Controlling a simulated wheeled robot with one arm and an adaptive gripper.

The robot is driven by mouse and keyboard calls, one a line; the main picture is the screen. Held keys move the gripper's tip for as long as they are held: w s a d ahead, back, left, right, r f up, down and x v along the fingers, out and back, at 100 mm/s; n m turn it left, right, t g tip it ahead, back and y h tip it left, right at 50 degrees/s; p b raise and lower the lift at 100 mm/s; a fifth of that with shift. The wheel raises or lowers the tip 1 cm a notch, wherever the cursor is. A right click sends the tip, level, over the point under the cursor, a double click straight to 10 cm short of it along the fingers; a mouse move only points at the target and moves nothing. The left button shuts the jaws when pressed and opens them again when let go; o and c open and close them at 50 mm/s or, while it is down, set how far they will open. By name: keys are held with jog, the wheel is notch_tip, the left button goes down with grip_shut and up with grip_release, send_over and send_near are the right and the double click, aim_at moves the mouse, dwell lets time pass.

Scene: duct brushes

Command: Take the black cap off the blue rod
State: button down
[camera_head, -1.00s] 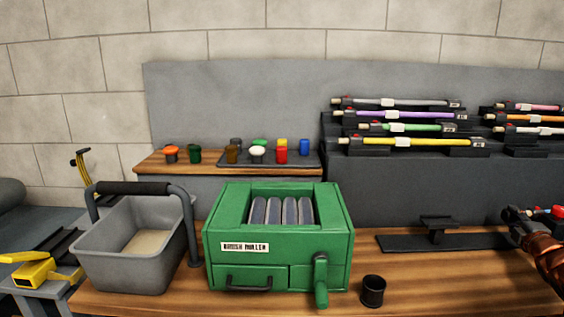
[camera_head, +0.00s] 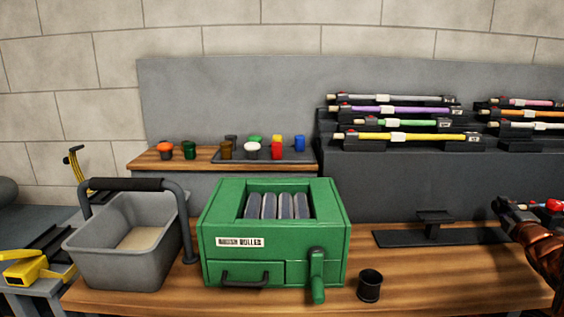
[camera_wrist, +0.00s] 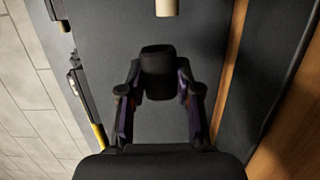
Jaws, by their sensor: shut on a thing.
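In the wrist view my gripper (camera_wrist: 159,84) is shut on a black cap (camera_wrist: 157,60), one finger on each side. A pale, cream-coloured rod end (camera_wrist: 167,7) shows at the top edge, with a gap between it and the cap. The rest of that rod is out of frame, and no blue shows on it. In the head view the front of my gripper (camera_head: 512,214) is at the right edge, beside the low black stand; the cap cannot be made out there.
A green roller box (camera_head: 275,240), a grey bucket (camera_head: 125,265) and a black cup (camera_head: 369,286) stand on the wooden bench. A low black stand (camera_head: 434,235) sits right of the box. Racked coloured rods (camera_head: 400,137) and several small coloured caps (camera_head: 275,150) are behind.

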jog(key=shift+a+r+p, duration=0.2)
jog(key=shift+r+p, duration=0.25)
jog(key=shift+r, duration=0.7)
jog(key=shift+a+r+p, duration=0.25)
jog(key=shift+r+p, duration=0.25)
jog(key=shift+r, duration=0.65)
jog(key=shift+a+r+p, duration=0.2)
jog(key=shift+r+p, duration=0.25)
jog(key=shift+r, duration=0.7)
